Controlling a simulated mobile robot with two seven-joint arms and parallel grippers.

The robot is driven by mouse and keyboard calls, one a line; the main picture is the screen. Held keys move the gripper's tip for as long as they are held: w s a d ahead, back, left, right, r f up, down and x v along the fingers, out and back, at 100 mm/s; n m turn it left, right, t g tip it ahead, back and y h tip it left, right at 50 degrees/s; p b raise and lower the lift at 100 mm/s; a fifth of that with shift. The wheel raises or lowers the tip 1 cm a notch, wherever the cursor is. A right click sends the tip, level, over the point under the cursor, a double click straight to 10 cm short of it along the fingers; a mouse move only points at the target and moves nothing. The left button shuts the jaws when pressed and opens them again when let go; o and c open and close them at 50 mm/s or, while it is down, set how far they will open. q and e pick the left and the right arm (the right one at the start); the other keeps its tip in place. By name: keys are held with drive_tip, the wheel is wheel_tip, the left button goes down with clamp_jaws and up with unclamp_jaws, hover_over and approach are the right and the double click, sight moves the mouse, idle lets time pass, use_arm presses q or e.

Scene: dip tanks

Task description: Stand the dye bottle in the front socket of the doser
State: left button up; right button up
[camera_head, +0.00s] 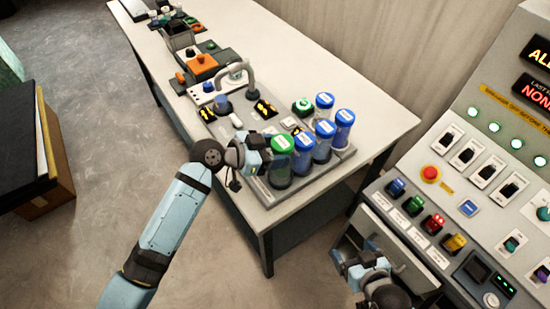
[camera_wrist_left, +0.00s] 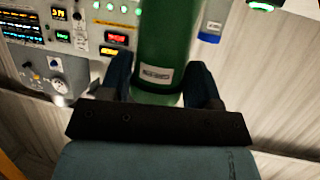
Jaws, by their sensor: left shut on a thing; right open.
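The green dye bottle (camera_head: 283,145) is held upright in my left gripper (camera_head: 268,153), at the near end of the doser (camera_head: 262,190). In the left wrist view the green bottle (camera_wrist_left: 170,50) sits between the two dark fingers (camera_wrist_left: 162,88), its white label facing the camera. A dark, round, socket-like shape (camera_head: 279,181) shows just under the bottle; I cannot tell whether the bottle's base is above it or inside it. Several blue-capped bottles (camera_head: 303,139) stand close behind and to the right. My right gripper (camera_head: 362,268) is open and empty, away from the bench.
An orange block (camera_head: 202,64) lies farther back on the bench (camera_head: 300,65). A control panel (camera_head: 480,170) stands at the right. The bench's right corner is clear.

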use_arm(q)
wheel_tip(320, 180, down, 4)
drive_tip(key=shift+r, duration=0.1)
drive_tip(key=o, duration=1.1)
drive_tip(key=shift+c, duration=0.2)
drive_tip(key=b+v, duration=0.2)
drive_tip(key=v, duration=1)
drive_tip(key=s+a+f+n+t+y, duration=0.2)
drive_tip(key=s+a+f+n+y, duration=0.2)
drive_tip(key=s+f, duration=0.3)
drive_tip(key=s+a+f+n+t+y, duration=0.3)
drive_tip(key=s+f, duration=0.5)
drive_tip(key=f, duration=0.4)
drive_tip(key=a+n+y, duration=0.1)
drive_tip(key=n+y, duration=0.1)
drive_tip(key=n, duration=0.1)
drive_tip(key=shift+a, duration=0.25)
drive_tip(key=shift+f, duration=0.1)
